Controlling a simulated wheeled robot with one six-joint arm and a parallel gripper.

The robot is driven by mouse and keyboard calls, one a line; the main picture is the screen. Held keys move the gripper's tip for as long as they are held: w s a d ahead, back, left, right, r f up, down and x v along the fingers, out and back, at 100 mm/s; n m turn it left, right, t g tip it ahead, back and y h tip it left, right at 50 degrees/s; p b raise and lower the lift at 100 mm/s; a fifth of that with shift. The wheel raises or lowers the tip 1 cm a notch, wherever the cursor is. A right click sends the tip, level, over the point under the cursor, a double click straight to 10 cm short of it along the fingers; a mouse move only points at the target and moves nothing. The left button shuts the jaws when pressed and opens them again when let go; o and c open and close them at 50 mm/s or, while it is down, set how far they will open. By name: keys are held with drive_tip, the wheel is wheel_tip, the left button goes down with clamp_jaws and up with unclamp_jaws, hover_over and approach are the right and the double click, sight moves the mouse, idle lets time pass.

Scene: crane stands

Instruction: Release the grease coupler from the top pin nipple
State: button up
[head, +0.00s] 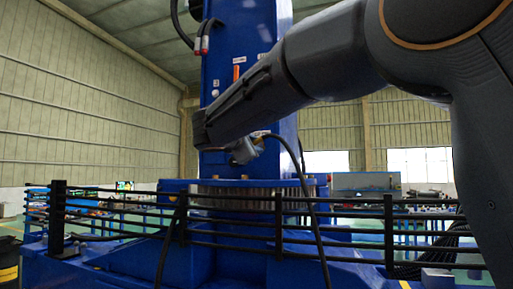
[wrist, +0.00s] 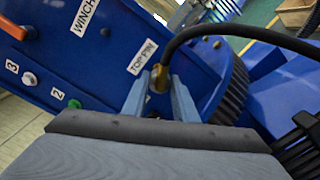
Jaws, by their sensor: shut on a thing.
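My gripper (wrist: 158,98) is shut on the brass-coloured grease coupler (wrist: 159,79), with one pale blue-grey finger on each side of it. A black hose (wrist: 235,31) runs from the coupler up and to the right in the wrist view. The coupler is just below the white TOP PIN label (wrist: 142,57) on the blue crane panel. The top pin nipple is hidden behind the coupler, so I cannot tell whether they are joined. In the head view my gripper (head: 244,151) is at the blue column (head: 237,60), and the hose (head: 309,210) hangs down from it.
A white fitting numbered 3 (wrist: 29,79) and a green one numbered 2 (wrist: 74,104) are on the panel at left. A toothed ring (wrist: 231,92) is to the right. Black railings (head: 279,225) cross in front of the crane base in the head view.

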drive_tip(key=shift+s+a, duration=0.1)
drive_tip(key=shift+s, duration=0.05)
drive_tip(key=b+v, duration=0.1)
drive_tip(key=v, duration=0.2)
drive_tip(key=shift+s+a+b, duration=0.1)
drive_tip(key=shift+s+b, duration=0.2)
drive_tip(key=shift+s, duration=0.05)
idle(0.5)
drive_tip(key=shift+r, duration=0.1)
